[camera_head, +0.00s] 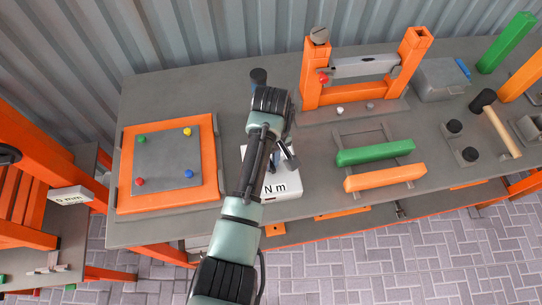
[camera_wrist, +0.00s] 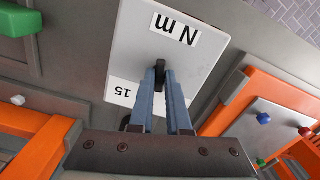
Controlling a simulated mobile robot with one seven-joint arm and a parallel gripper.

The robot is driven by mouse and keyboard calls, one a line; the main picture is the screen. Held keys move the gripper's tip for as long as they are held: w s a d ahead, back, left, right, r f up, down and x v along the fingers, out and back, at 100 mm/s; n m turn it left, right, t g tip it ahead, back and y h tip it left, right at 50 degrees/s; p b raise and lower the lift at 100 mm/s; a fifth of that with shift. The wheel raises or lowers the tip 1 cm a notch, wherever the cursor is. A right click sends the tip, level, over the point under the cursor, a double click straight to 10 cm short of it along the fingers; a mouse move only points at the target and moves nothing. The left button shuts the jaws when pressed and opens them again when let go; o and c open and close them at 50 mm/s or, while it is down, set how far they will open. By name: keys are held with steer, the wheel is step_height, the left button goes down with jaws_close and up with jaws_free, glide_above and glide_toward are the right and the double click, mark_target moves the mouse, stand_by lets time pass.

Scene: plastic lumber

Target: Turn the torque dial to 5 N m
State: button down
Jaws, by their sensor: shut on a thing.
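The torque dial's white box (camera_head: 284,186) lies on the grey workbench with an "N m" label on its front part. In the wrist view the white box (camera_wrist: 140,45) appears upside down, with the "N m" label and a "15" label showing. My gripper (camera_wrist: 160,82) is shut on a small black knob (camera_wrist: 159,66) on the box. In the head view my arm covers most of the box, and my gripper (camera_head: 276,162) shows only in part. The pointer's exact setting and the other scale marks are hidden.
An orange-framed plate with coloured pegs (camera_head: 208,165) lies to the left. An orange frame (camera_head: 357,96) stands behind right. Green (camera_head: 375,152) and orange (camera_head: 385,177) bars lie right, with a mallet (camera_head: 497,125) beyond.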

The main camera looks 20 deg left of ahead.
steer(key=n+p, duration=0.2)
steer(key=n, duration=0.4)
steer(key=shift+p, duration=0.3)
steer(key=shift+a, duration=0.1)
stand_by(0.3)
steer(key=c, duration=0.9)
jaws_free()
steer(key=shift+r, duration=0.1)
step_height(320, 180, up, 13)
steer(key=shift+f, duration=0.1)
